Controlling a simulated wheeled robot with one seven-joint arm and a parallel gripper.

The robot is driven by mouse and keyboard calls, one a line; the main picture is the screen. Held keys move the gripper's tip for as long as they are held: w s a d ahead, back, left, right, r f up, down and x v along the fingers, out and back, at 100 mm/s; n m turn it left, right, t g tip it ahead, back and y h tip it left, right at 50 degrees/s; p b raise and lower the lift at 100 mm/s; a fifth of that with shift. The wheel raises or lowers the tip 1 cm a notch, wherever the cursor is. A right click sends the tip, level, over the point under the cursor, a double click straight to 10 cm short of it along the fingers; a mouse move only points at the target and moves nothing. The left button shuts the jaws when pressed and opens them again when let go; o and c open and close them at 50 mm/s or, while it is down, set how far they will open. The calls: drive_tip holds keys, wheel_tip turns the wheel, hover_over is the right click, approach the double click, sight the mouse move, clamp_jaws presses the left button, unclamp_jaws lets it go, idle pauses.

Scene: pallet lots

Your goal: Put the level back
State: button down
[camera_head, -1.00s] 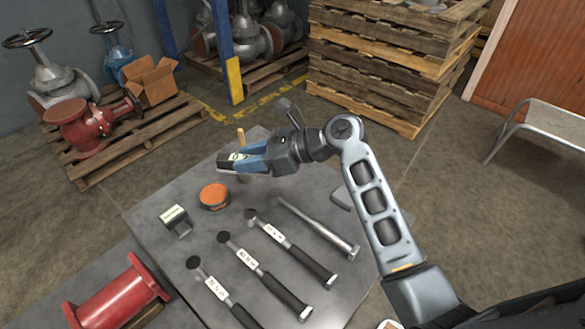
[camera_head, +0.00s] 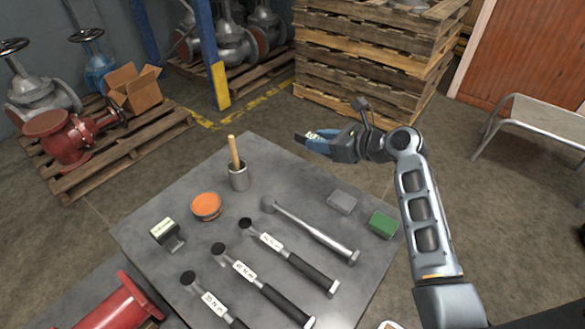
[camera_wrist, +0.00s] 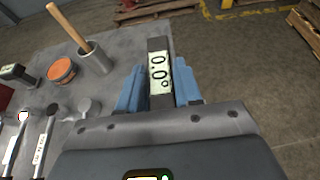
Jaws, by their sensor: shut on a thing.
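The level (camera_wrist: 158,72) is a dark bar with a pale display reading about 0.0, seen close up in the wrist view. My gripper (camera_wrist: 158,92) is shut on it, with a blue finger on each side. In the head view, my gripper (camera_head: 322,142) holds the level above the table's far right edge, clear of the surface. The fingers hide part of the level.
The grey table (camera_head: 140,215) bears a display device (camera_head: 166,233), an orange tin (camera_head: 206,206), a cup with a wooden handle (camera_head: 238,177), several wrenches (camera_head: 290,262), a grey block (camera_head: 342,202) and a green block (camera_head: 383,224). Pallets (camera_head: 370,65) stand behind.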

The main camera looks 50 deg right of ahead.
drive_tip(key=w+a+f, duration=0.4)
drive_tip(key=a, duration=0.1)
drive_tip(key=shift+w+f, duration=0.15)
drive_tip(key=shift+w, duration=0.2)
drive_tip(key=shift+f+b, duration=0.7)
drive_tip(key=shift+f, duration=1.2)
drive_tip(key=shift+f, duration=0.1)
drive_tip(key=c, duration=0.8)
unclamp_jaws()
drive_tip(key=shift+s+r, duration=0.2)
drive_tip(key=shift+s, duration=0.1)
drive_tip(key=p+v, duration=0.1)
drive_tip(key=v, duration=1)
drive_tip(key=shift+s+r, duration=0.15)
drive_tip(key=shift+s, duration=0.05)
